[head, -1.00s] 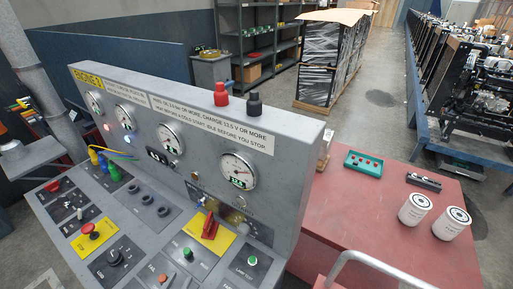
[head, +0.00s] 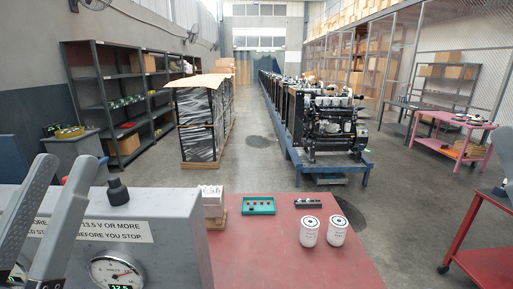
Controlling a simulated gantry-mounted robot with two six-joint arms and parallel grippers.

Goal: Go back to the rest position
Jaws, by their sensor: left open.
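My left gripper (head: 63,170) stands at the left edge of the head view. Its two long grey fingers point up and are apart, with nothing between them. They appear in front of the left part of the grey engine control panel (head: 165,225) and hide some of it. The panel's top edge, a black knob (head: 117,190), a label strip and one round gauge (head: 115,271) show.
A red table (head: 270,250) bears two white filters (head: 309,232), a green tray (head: 258,205) and a small dark block (head: 307,203). Wrapped pallets (head: 198,125), a row of engines (head: 330,125) and shelves stand beyond. A red cart (head: 485,265) is at right.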

